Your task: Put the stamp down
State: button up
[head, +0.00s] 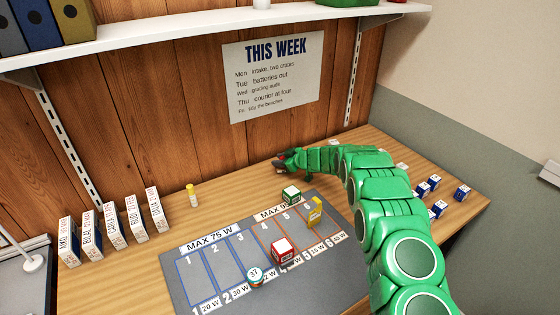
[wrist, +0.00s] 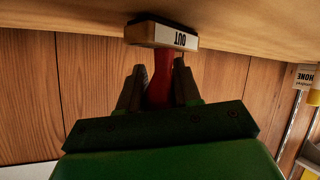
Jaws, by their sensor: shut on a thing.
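The stamp (wrist: 164,36) shows in the wrist view as a block with a white label reading OUT, upside down in that picture, and a red handle (wrist: 162,85). My gripper (wrist: 158,82) is shut on the red handle. The stamp's base is at or very close to the wooden table top; I cannot tell whether it touches. In the head view my gripper (head: 284,163) is at the back of the table, close to the plank wall, and the stamp is mostly hidden there.
Several blue-and-white cubes (head: 461,193) stand right. A small yellow bottle (head: 193,196) stands left.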

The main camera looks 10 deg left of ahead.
jog(key=o, duration=1)
jog(key=shift+f, duration=0.1)
jog(key=shift+o, duration=0.2)
jog(key=shift+s+d+r, duration=0.1)
jog(key=shift+d+r, duration=0.25)
jog(key=v, duration=1.1)
